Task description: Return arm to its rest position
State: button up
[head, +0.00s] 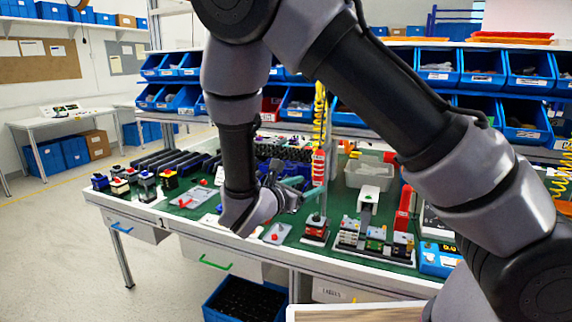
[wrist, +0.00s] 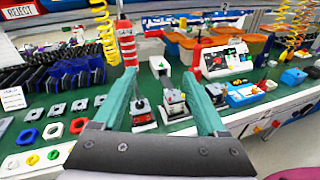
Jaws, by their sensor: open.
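My arm reaches across the head view over the workbench (head: 180,228). My gripper (head: 305,188) has teal fingers spread apart and empty, above the bench top. In the wrist view, my gripper (wrist: 159,76) shows both fingers apart. Between and beyond them are a small dark unit with a red part (wrist: 142,112) and a pale block-shaped unit (wrist: 173,104); neither is visibly touched. In the head view, a red and black unit (head: 316,231) stands right of my gripper, near the front edge. I cannot tell which unit is the rotary switch.
Blue bins (head: 440,77) line racks behind the bench. A yellow coiled cord (head: 320,110) hangs close to my gripper. Small button boxes (head: 147,182) stand at the left. A white box (head: 368,198) and a grey tray (head: 366,172) are at the right. Floor is open at left.

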jog(key=s+d+r+m+g+y, duration=0.1)
jog(key=s+d+r+m+g, duration=0.2)
jog(key=d+m+g, duration=0.4)
jog(key=s+d+r+m+g+y, duration=0.2)
jog(key=s+d+r+m+g, duration=0.15)
jog(key=d+m, duration=0.55)
jog(key=s+d+r+m+t+y, duration=0.1)
jog(key=s+r+m+t+y, duration=0.1)
jog(key=s+r+m+y, duration=0.2)
jog(key=s+d+r+m+t+y, duration=0.2)
jog(key=s+r+m+y, duration=0.2)
jog(key=r+m, duration=0.7)
jog(key=shift+s+d+r+t+y, duration=0.2)
jog(key=shift+s+r+t+y, duration=0.15)
jog(key=shift+r+y, duration=0.4)
jog(key=shift+r, duration=0.1)
